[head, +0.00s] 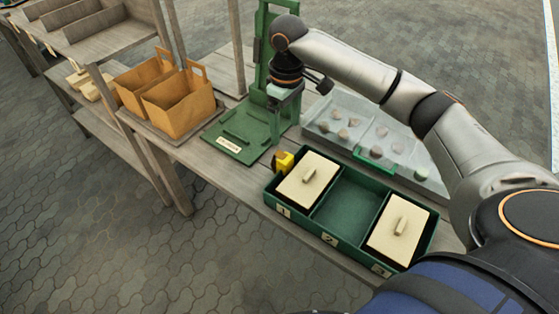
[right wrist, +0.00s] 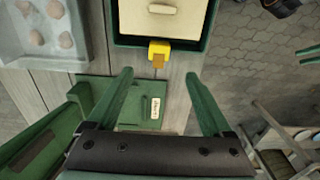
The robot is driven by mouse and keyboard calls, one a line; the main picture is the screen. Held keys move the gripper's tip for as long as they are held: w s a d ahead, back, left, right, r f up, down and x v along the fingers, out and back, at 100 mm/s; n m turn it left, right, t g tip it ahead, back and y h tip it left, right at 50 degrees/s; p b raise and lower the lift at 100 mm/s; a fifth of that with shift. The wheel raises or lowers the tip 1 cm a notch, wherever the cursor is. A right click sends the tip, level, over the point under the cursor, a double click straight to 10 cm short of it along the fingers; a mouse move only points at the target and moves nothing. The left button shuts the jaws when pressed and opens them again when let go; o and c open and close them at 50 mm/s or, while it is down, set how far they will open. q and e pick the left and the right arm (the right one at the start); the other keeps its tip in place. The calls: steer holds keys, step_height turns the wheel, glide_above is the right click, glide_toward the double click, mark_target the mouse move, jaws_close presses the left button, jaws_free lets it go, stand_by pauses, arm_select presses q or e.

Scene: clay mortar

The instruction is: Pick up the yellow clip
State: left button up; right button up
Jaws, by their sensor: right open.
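The yellow clip (head: 284,162) sits on the left end wall of the green three-compartment box, beside compartment 1. In the right wrist view the yellow clip (right wrist: 159,50) is on the box's near edge, with a brown part toward me.
The green box (head: 318,226) has cream lids on compartments 1 and 3; the middle is empty. A clear tray (head: 350,112) of lumps stands behind it. A green frame with a base plate (head: 232,140) stands left. Cardboard carriers (head: 180,105) are farther left.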

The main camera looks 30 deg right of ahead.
glide_above(287, 159)
step_height(287, 159, down, 6)
steer(key=shift+w+a+r, duration=0.1)
steer(key=shift+w+r, duration=0.05)
steer(key=shift+r, duration=0.1)
steer(key=shift+f, duration=2.75)
steer(key=shift+c, duration=0.2)
steer(key=c, duration=1.3)
steer(key=shift+o, duration=0.2)
steer(key=shift+r, duration=0.15)
